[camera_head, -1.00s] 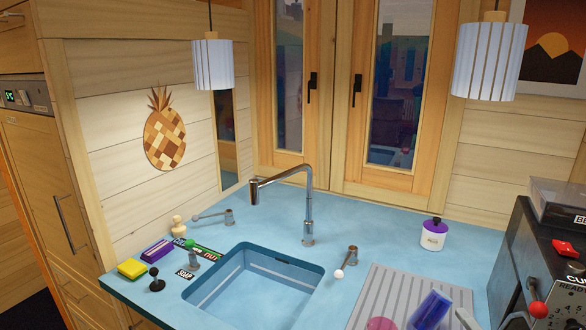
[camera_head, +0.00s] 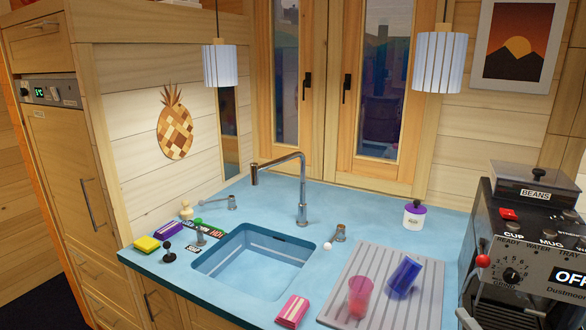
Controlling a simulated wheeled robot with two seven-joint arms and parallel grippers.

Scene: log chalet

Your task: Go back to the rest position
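Neither of my grippers shows in the head view, and no part of my arms is clearly visible. The view holds a blue counter (camera_head: 330,208) with a sunken sink (camera_head: 257,258) and a tall chrome tap (camera_head: 301,190). A grey ribbed drying mat (camera_head: 415,310) lies right of the sink. A pink cup (camera_head: 360,297) stands on it and a blue cup (camera_head: 403,275) lies tilted beside that one.
A dark coffee machine (camera_head: 530,240) with a red-knobbed lever stands at the right. A pink packet (camera_head: 292,311) lies at the counter's front edge. A yellow sponge (camera_head: 147,243) and a purple-lidded jar (camera_head: 414,214) stand on the counter. Two lamps hang above.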

